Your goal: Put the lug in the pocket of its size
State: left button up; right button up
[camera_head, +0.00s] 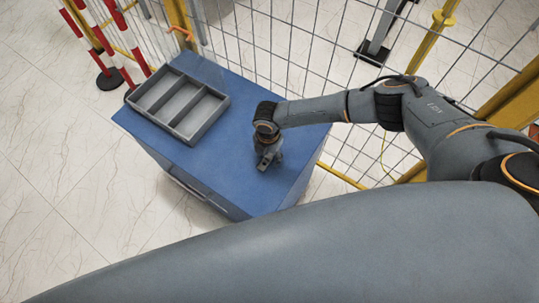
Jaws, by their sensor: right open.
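The grey tray (160,122) lies on the left part of the blue cabinet top and has three long pockets side by side. The pockets look empty. My right gripper (267,163) points down over the right half of the cabinet top, to the right of the tray and clear of it. It is open. I cannot make out a lug; the gripper and wrist hide the surface under them. My left gripper is not in view.
The blue cabinet (215,175) has bare top around the gripper and in front of the tray. A wire mesh fence (310,60) with yellow posts stands close behind it. Red and white striped posts (90,42) stand at the back left. A large grey arm link of mine crosses the foreground.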

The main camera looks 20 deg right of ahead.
grip_shut()
jog(key=shift+r, duration=0.1)
